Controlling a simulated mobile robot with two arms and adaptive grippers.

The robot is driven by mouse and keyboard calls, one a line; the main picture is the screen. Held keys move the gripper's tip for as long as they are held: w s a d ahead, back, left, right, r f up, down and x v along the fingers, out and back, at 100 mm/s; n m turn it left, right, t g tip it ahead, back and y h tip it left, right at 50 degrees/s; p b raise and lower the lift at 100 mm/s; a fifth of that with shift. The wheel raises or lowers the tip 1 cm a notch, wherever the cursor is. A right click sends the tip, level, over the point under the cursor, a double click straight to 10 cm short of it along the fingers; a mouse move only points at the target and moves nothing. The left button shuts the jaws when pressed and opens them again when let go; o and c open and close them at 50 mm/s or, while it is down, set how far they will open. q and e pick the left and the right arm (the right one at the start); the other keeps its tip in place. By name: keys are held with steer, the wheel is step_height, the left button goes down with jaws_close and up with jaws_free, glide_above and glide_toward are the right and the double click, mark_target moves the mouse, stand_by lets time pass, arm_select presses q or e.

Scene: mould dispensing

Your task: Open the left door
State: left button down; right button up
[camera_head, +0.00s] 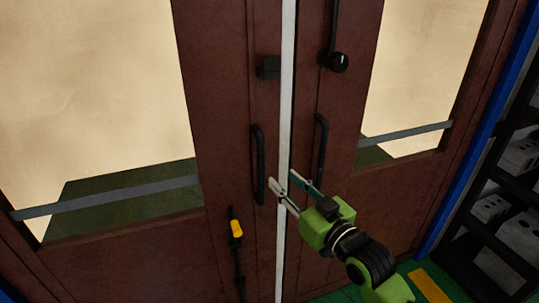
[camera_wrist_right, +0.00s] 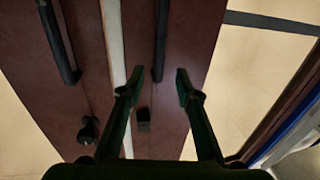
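The left door (camera_head: 215,120) is brown with a large glass pane and stands beside the right door (camera_head: 350,190). A pale vertical strip (camera_head: 287,80) shows between them, and both look shut. The left door's black upright handle (camera_head: 258,165) is near that strip. It also shows in the right wrist view (camera_wrist_right: 160,40), where its end lies between the fingertips in the picture. My right gripper (camera_head: 281,184) is open and empty, just right of this handle in the head view; I see no clear contact. It also shows in the wrist view (camera_wrist_right: 156,84). My left gripper is out of view.
The right door's handle (camera_head: 321,150) is close to my right gripper. A black knob (camera_head: 339,62) and a black block (camera_head: 268,67) sit above the handles. A yellow-topped latch (camera_head: 236,229) is low on the left door. Shelving (camera_head: 500,170) stands at the right.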

mark_target(263, 160)
steer(key=p+x, duration=0.2)
steer(key=x, duration=0.9)
steer(key=shift+w+a, duration=0.1)
steer(key=shift+w, duration=0.1)
steer(key=shift+w+a+f, duration=0.1)
steer(key=shift+w+a, duration=0.2)
steer(key=shift+w, duration=0.25)
jaws_close()
